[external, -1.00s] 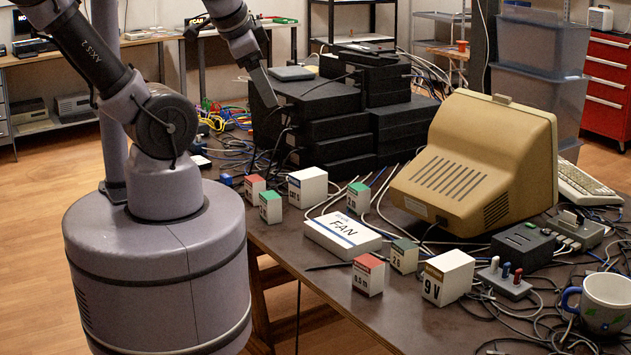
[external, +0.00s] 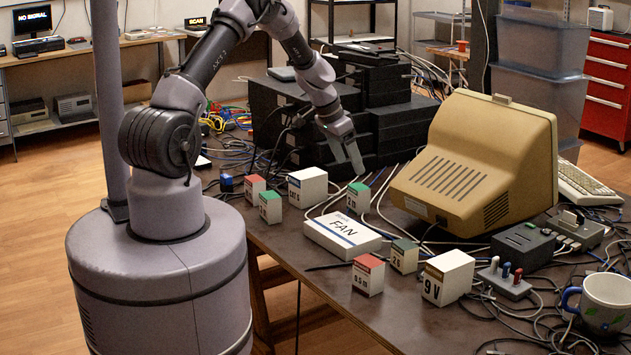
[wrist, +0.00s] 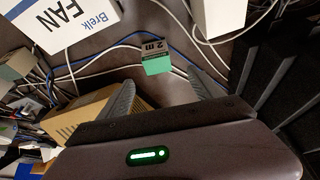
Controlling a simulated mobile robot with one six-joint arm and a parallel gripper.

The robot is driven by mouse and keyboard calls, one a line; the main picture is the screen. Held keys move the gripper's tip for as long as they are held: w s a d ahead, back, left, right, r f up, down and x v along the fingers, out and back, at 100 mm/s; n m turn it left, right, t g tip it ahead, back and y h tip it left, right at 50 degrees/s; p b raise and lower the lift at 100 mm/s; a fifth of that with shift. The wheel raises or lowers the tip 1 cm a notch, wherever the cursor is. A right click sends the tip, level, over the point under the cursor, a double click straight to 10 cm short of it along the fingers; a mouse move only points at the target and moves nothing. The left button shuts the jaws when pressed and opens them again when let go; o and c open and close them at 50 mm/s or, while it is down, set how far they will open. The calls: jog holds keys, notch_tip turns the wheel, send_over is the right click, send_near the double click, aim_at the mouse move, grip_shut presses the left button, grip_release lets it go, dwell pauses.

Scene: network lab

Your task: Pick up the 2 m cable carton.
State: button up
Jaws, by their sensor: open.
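The 2 m cable carton (external: 358,198) is a small box with a green top, standing on the table behind the white FAN box. In the wrist view the 2 m carton (wrist: 157,58) shows its "2 m" label, just beyond the fingertips and roughly centred between them. My gripper (external: 352,170) points down above and close to the carton in the external view. In the wrist view my gripper (wrist: 162,84) has its two fingers spread apart with nothing between them.
The FAN box (external: 342,236) is in front of the carton and a white box (external: 307,187) is to its left. The beige monitor (external: 470,170) is to the right, and stacked black units (external: 320,125) stand behind. Loose cables (wrist: 100,62) run around the carton.

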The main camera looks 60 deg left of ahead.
aim_at(358, 186)
jog(key=b+x, duration=0.1)
jog(key=x, duration=0.6)
jog(key=shift+d+f+b, duration=0.1)
jog(key=shift+f+b, duration=0.2)
jog(key=shift+b, duration=0.05)
jog(key=b+x, duration=0.1)
jog(key=x, duration=0.1)
jog(key=b+x, duration=0.1)
jog(key=x, duration=0.2)
jog(key=shift+s+d+f, duration=0.15)
jog(key=shift+s+f, duration=0.05)
jog(key=shift+r, duration=0.1)
